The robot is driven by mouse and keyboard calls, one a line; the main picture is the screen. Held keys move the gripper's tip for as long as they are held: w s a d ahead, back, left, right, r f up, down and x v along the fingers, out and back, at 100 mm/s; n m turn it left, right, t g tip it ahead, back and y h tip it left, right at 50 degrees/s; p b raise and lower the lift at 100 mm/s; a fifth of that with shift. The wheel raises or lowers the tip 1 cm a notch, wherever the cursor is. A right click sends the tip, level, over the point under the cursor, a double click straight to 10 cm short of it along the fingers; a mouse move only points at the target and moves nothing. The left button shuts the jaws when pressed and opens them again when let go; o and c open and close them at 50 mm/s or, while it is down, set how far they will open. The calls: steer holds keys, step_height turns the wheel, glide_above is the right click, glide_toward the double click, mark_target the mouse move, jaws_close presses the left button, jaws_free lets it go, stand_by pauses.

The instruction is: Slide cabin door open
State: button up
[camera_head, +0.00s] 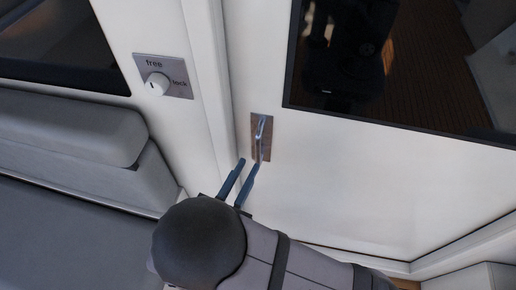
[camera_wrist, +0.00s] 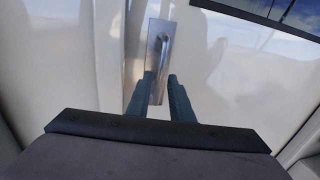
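The white cabin door (camera_head: 350,190) with a dark window fills the right of the head view. Its metal handle (camera_head: 262,138) sits on a brownish plate near the door's left edge. In the wrist view the handle (camera_wrist: 158,55) and its plate are straight ahead, at top centre. My gripper (camera_head: 250,163) is just below the handle in the head view, with its two blue fingers apart. In the wrist view my gripper (camera_wrist: 159,82) has its fingers on either side of the plate's lower part. I cannot tell whether a finger touches the handle.
A free/lock knob (camera_head: 157,84) on a grey plate is on the wall left of the door. A grey cushioned seat (camera_head: 65,128) lies at the left. A door frame post (camera_head: 210,80) stands between wall and door. A white ledge (camera_head: 490,277) is at the lower right.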

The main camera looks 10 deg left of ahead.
mark_target(257, 153)
steer(key=w+p, duration=0.1)
steer(key=w, duration=0.2)
steer(key=w+d+p, duration=0.1)
steer(key=w, duration=0.1)
steer(key=shift+w+d+r, duration=0.1)
steer(key=shift+w+d, duration=0.1)
steer(key=shift+w, duration=0.2)
steer(key=shift+w+d, duration=0.1)
steer(key=shift+w, duration=0.65)
jaws_close()
steer(key=shift+d, duration=0.1)
